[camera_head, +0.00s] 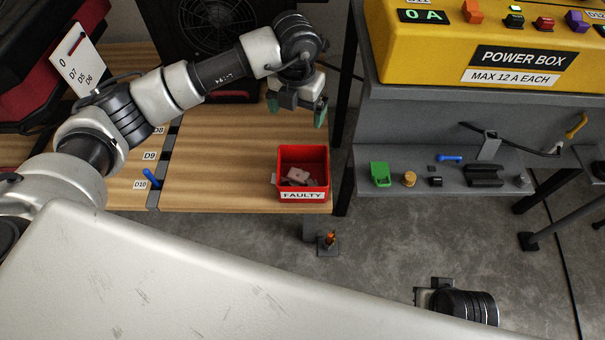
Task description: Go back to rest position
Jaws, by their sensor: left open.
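My left arm reaches in from the left across the wooden bench. My left gripper (297,108) is open and empty, with its greenish fingertips apart, above the back right part of the bench and behind the red bin. Of my right arm, only a dark, ringed wrist part (466,306) shows at the bottom right, with a small dark piece of the right gripper (434,291) beside it. The right fingers cannot be made out.
A red bin (303,172) labelled FAULTY holds grey pieces on the wooden bench (220,165). A yellow power box (480,45) stands right, above a grey shelf (450,182) with small parts. A blue lever (151,178) sits by D10. Floor shows between the furniture.

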